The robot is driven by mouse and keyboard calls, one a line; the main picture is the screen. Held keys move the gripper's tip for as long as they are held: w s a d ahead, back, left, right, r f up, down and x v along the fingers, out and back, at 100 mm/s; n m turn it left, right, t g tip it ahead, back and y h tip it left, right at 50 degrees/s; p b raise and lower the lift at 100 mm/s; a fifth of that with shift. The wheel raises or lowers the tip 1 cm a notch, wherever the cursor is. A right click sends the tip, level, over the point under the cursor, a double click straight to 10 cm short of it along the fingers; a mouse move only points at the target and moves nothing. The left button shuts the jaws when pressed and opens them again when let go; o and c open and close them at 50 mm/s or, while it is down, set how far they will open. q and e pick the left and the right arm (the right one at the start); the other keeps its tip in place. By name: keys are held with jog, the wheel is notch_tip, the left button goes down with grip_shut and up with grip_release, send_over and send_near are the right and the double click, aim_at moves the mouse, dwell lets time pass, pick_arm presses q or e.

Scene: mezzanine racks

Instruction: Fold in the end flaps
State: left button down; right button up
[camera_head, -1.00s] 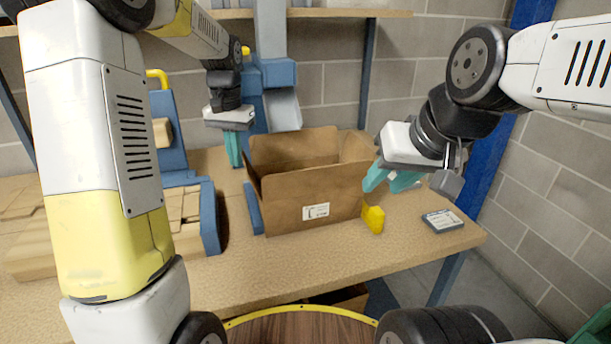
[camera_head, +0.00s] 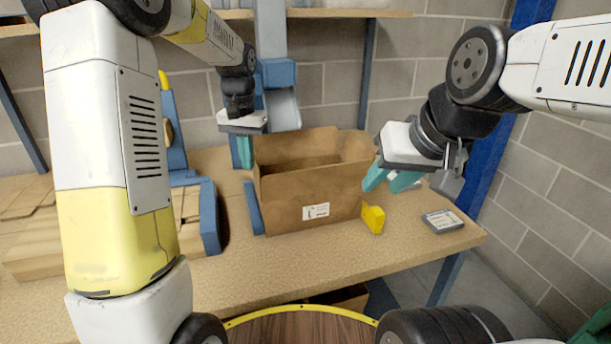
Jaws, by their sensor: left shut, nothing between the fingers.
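An open-topped brown cardboard box (camera_head: 285,205) with a white label stands on the workbench. Its left end flap (camera_head: 257,165) stands about upright, seen nearly edge-on. The back flap stands up behind the opening, and the right end is partly hidden by my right gripper. My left gripper (camera_head: 245,163) points down at the box's left end, shut and empty, close against the outside of the left flap; contact is unclear. My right gripper (camera_head: 385,186) is at the box's right end, its teal fingers apart with nothing seen between them.
A yellow block (camera_head: 373,219) sits at the box's front right corner. A grey device (camera_head: 442,221) lies further right on the workbench (camera_head: 300,265). A blue frame (camera_head: 209,215) with flat cardboard stands left. The bench front is clear.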

pick_arm(q)
jog(key=shift+w+d+f, duration=0.1)
jog(key=shift+d+f, duration=0.2)
jog(key=shift+d, duration=0.5)
notch_tip(320, 180, up, 7)
jog(key=d, duration=0.1)
jog(key=shift+w+r, duration=0.15)
jog(key=shift+w, duration=0.1)
pick_arm(e)
jog(key=shift+c, duration=0.3)
